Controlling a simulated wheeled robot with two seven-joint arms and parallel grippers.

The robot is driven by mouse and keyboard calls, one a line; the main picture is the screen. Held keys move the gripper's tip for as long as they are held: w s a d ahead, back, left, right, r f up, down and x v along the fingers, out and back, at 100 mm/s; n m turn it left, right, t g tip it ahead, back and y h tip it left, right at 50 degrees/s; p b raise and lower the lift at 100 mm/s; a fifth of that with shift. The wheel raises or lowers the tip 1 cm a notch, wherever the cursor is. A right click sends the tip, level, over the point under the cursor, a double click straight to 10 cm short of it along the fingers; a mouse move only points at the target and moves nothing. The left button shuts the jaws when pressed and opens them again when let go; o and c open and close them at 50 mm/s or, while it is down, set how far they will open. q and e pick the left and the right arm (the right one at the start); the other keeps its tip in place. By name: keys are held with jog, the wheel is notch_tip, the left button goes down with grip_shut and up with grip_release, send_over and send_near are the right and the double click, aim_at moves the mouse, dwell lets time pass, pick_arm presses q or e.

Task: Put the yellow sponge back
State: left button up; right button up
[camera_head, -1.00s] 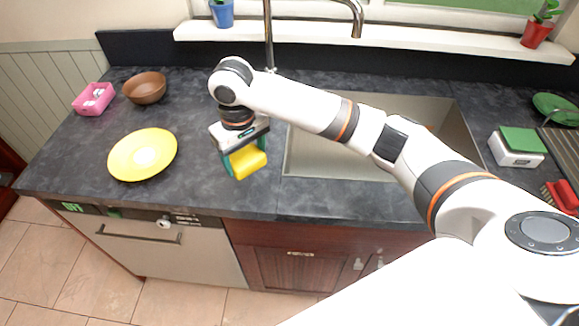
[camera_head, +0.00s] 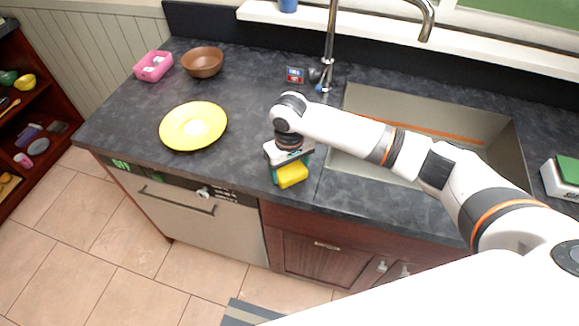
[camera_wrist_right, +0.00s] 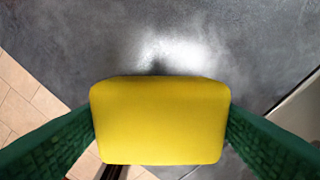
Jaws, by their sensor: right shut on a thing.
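The yellow sponge (camera_head: 292,174) is in my right gripper (camera_head: 289,170), over the front part of the dark counter, left of the sink. In the right wrist view the sponge (camera_wrist_right: 160,121) fills the space between the two green fingers of the gripper (camera_wrist_right: 160,130), which press on its left and right sides. Grey counter shows beyond it, and floor tiles show at the lower left. The gap between sponge and counter is hard to judge. My left gripper is not in view.
A yellow plate (camera_head: 193,126), a brown bowl (camera_head: 202,62) and a pink basket (camera_head: 153,66) stand on the counter's left. The sink (camera_head: 375,101) and tap (camera_head: 331,45) are behind my right arm. A wooden shelf (camera_head: 40,105) with several items stands at far left.

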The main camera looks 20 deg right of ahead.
aim_at(289, 168)
jog(key=shift+f, duration=0.1)
jog(key=o, duration=0.9)
notch_tip(289, 168, up, 12)
jog(key=shift+r+b, duration=0.2)
jog(key=shift+b, duration=0.95)
